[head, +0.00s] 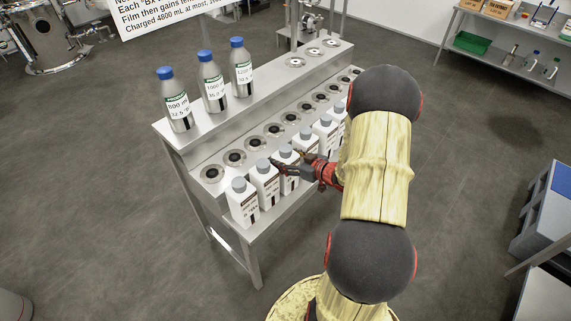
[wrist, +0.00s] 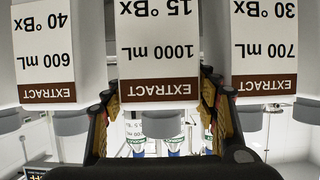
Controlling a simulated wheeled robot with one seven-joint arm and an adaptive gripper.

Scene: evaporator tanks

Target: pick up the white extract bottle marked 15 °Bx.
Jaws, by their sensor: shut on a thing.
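The white extract bottle marked 15 °Bx and 1000 mL (wrist: 158,25) fills the middle of the wrist view, where everything appears upside down. Its grey cap (wrist: 162,123) points down in that picture. My gripper (wrist: 160,97) has one finger on each side of it and is shut on it. In the head view, my gripper (head: 287,168) is at the front row of bottles, around the third one from the left, whose grey cap (head: 285,151) shows above the fingers. I cannot tell whether its base is off the bench.
White bottles marked 40 °Bx (wrist: 45,50) and 30 °Bx (wrist: 264,45) stand close on either side. More white bottles (head: 243,203) line the steel bench (head: 185,135). Behind them is a row of round holders (head: 234,157), then blue-capped bottles (head: 211,82) on the upper shelf.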

